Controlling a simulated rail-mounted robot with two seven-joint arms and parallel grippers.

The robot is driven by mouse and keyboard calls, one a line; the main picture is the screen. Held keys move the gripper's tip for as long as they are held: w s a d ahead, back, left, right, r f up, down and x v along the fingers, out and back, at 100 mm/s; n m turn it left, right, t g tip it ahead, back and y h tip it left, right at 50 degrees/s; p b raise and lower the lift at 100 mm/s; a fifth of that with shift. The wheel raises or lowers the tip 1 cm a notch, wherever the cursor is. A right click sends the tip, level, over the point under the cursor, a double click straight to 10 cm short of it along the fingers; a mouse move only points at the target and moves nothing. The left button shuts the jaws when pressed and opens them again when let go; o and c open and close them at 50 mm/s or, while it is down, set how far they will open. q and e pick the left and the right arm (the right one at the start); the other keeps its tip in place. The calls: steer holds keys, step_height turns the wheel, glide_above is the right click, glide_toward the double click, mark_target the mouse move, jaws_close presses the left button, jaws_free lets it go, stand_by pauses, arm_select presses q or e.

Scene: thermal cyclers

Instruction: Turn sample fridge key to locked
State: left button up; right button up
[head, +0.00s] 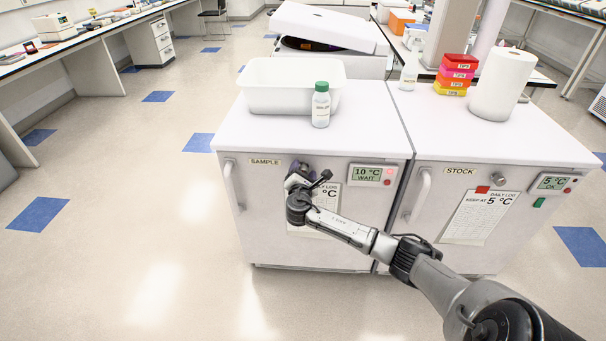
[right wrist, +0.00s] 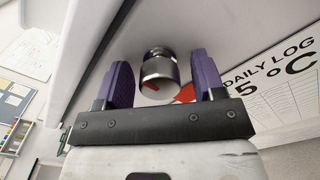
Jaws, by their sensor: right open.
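The sample fridge (head: 270,225), labelled SAMPLE, is the left white unit in the head view, with its door shut. Its display (head: 367,174) reads 10 °C WAIT beside a red light. My right gripper (head: 299,168) is at the top of its door. In the right wrist view the round metal key knob (right wrist: 158,72) with a red mark lies between the open purple fingers (right wrist: 163,78). Small gaps show between the knob and both fingers. The head view hides the knob behind the gripper. My left gripper is out of view.
The stock fridge (head: 480,220) stands to the right, its display reading 5 °C OK. A daily log sheet (head: 328,196) lies close right of my gripper, partly covered. The sample handle (head: 232,186) is to the left. A white tub (head: 280,92) and bottle (head: 320,108) stand on top.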

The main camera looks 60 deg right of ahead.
stand_by(0.3)
steer(key=c, duration=0.9)
